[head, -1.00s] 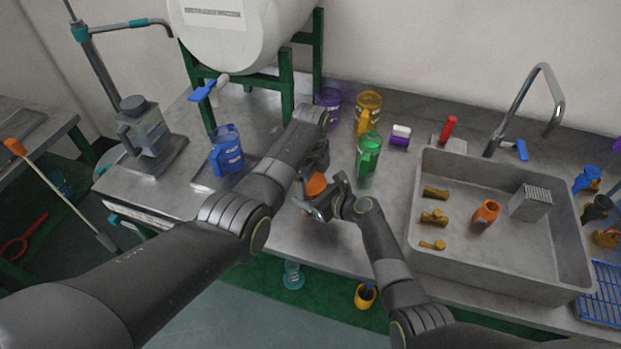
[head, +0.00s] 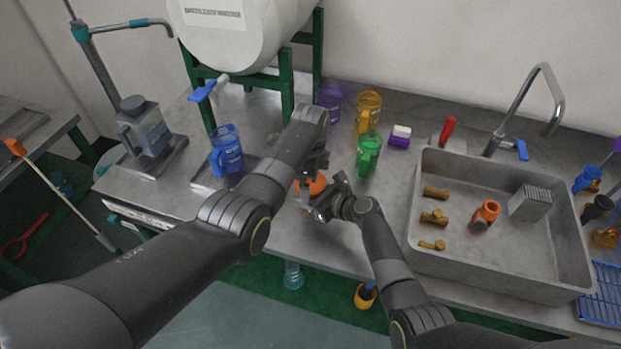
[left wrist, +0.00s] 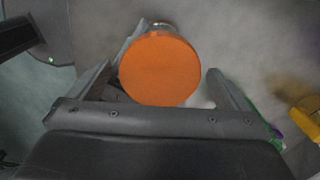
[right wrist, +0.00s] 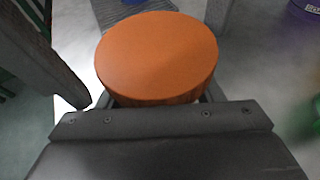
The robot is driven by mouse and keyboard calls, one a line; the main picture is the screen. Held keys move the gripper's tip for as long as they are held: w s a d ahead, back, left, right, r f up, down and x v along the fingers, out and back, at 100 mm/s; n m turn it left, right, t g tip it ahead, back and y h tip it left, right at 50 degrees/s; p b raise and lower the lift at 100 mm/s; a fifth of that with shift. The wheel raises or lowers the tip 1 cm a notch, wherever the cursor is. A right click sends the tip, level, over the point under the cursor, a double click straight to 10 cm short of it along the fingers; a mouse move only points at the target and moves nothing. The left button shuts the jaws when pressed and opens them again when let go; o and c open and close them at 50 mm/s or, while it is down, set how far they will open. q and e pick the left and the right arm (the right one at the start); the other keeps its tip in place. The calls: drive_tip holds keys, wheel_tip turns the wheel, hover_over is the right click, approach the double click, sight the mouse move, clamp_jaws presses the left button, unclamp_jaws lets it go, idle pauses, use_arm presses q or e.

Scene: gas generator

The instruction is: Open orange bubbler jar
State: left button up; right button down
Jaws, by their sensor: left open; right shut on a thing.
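The orange bubbler jar's round orange lid (head: 316,185) sits near the counter's front edge, between my two grippers. My left gripper (head: 309,180) is above it and open. In the left wrist view the lid (left wrist: 160,68) lies between its spread fingers, with a gap on the right side. My right gripper (head: 322,207) is low at the front and shut on the jar. In the right wrist view the lid (right wrist: 157,57) fills the space in front of the palm. The jar body is mostly hidden under the lid and behind the fingers.
A blue jug (head: 228,150) stands left of my left arm. Green (head: 368,155), yellow (head: 368,110) and purple (head: 329,103) jugs stand behind. A sink (head: 470,262) is to the right. Green frame legs (head: 287,88) stand behind my left forearm.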

use_arm(q)
drive_tip(key=shift+r, duration=2.25)
drive_tip(key=shift+c, duration=0.5)
drive_tip(key=m, duration=0.1)
drive_tip(key=r+m, duration=0.1)
drive_tip(key=m, duration=0.2)
drive_tip(key=shift+r, duration=0.3)
drive_tip(key=m, duration=0.2)
drive_tip(key=r+m, duration=0.1)
drive_tip(key=m, duration=0.3)
drive_tip(key=shift+r, duration=0.35)
drive_tip(key=shift+f, duration=3.9)
drive_tip(key=shift+c, duration=0.2)
drive_tip(key=c, duration=1)
drive_tip(key=shift+o, duration=0.2)
drive_tip(key=n, duration=1)
